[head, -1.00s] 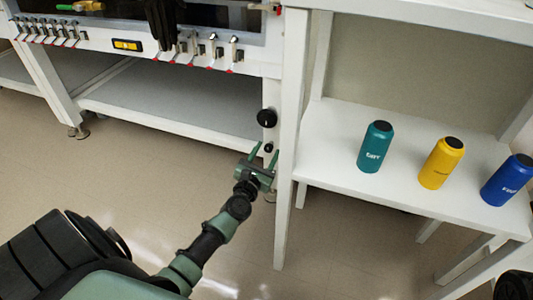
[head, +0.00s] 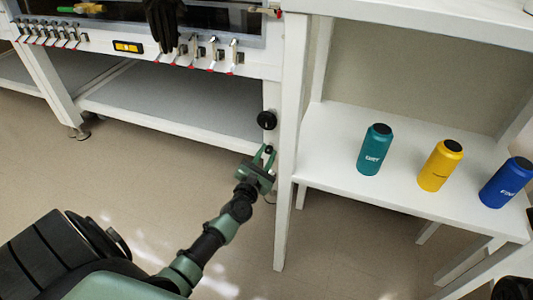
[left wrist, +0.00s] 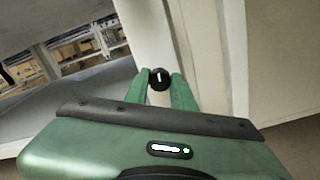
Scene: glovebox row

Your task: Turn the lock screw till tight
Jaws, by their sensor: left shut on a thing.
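The lock screw (left wrist: 158,79) is a small black knob with a white mark, set on the white leg below the glovebox. In the left wrist view it sits between the two green fingertips of my left gripper (left wrist: 159,91). In the head view my left gripper (head: 265,156) reaches up to the leg and is shut on the lock screw (head: 268,149), its fingers on either side of it. A larger black knob (head: 267,120) is on the same leg just above, apart from the gripper. My right gripper does not show.
The glovebox front (head: 130,44) with a row of levers and a hanging black glove (head: 163,25) is above left. A white shelf (head: 330,120) to the right holds teal (head: 375,150), yellow (head: 440,166) and blue (head: 507,183) bottles. Open floor lies below.

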